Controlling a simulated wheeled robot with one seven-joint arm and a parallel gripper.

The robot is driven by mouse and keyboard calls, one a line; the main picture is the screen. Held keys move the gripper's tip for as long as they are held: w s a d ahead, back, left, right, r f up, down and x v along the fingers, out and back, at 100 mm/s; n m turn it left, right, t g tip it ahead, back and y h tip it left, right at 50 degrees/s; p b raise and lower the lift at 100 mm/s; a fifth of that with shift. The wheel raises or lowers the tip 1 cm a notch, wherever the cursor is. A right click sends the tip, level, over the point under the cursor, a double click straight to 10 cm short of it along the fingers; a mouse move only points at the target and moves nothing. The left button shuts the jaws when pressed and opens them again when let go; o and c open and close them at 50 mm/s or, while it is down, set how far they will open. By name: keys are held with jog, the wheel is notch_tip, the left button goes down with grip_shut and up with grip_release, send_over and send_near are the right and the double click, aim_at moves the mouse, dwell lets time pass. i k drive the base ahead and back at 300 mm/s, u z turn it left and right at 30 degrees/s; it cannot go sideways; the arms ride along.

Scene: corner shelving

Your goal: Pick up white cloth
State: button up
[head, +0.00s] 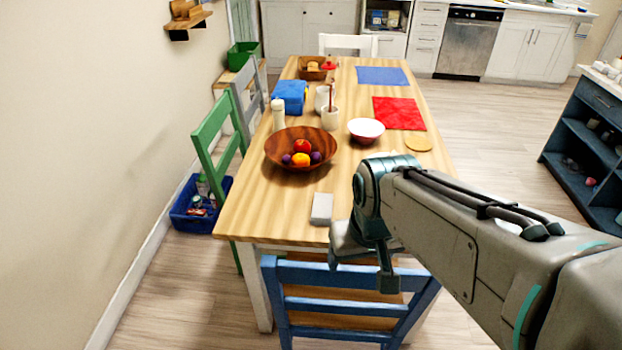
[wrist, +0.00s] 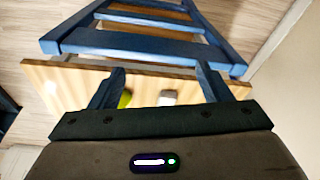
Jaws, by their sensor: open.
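A small pale grey-white folded block, which looks like the white cloth (head: 321,208), lies flat on the wooden table (head: 250,205) near its front edge. A pale thing that looks like the same cloth (wrist: 167,97) shows between my fingers in the wrist view, partly cut off by the gripper body. My gripper (head: 362,266) is open and empty, with its fingers pointing down. It is just right of the cloth in the head view and nearer to me, above the blue chair. It is apart from the cloth.
The blue chair (head: 350,274) stands at the table's front edge, under my gripper. A green thing (wrist: 125,99) lies beside the cloth. A wooden fruit bowl (head: 275,160) stands behind the cloth. A red-and-white bowl (head: 366,134) and round coaster (head: 418,144) are farther right.

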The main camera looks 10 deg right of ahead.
aim_at(321, 207)
jog(key=z, duration=2.3)
jog(key=k, duration=1.4)
jog(key=u, duration=1.75)
jog(key=i, duration=1)
